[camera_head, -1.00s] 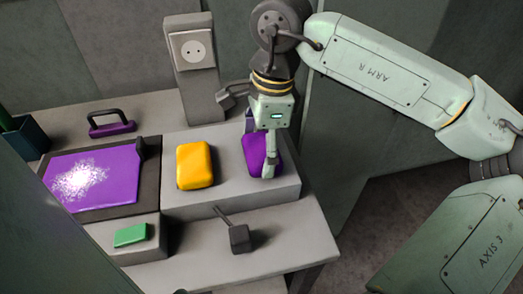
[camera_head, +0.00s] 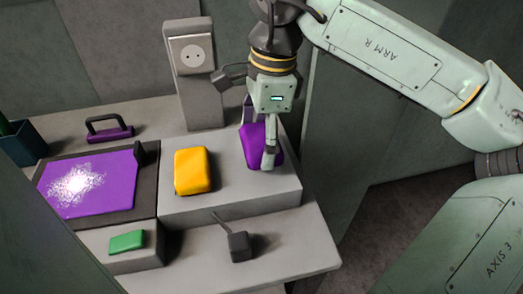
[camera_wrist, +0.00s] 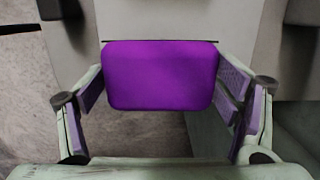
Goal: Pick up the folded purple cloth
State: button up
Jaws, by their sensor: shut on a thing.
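The folded purple cloth (camera_head: 253,143) is a plump rounded pad at the right end of the grey raised block. My gripper (camera_head: 260,154) points down over it, with one finger in front of the cloth and the other mostly hidden behind it. In the wrist view the cloth (camera_wrist: 160,75) fills the space between the two fingers of my gripper (camera_wrist: 163,90), which is shut on it. The cloth looks slightly raised above the block, but the gap beneath it is hard to judge.
A folded yellow cloth (camera_head: 193,171) lies left of my gripper on the grey block (camera_head: 225,200). A green pad (camera_head: 127,242) and a dark block with a lever (camera_head: 239,246) are in front. A purple plate (camera_head: 110,185) lies left. A socket post (camera_head: 197,95) stands behind.

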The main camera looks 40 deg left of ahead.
jog(key=s+r+b, duration=0.1)
jog(key=s+b, duration=0.2)
jog(key=s, duration=1.2)
jog(key=shift+s+d+b, duration=0.3)
jog(key=shift+s+b, duration=0.05)
jog(key=shift+s, duration=0.05)
jog(key=shift+r, duration=0.1)
jog(key=o, duration=0.5)
jog(key=c, duration=0.4)
jog(key=shift+o, duration=0.2)
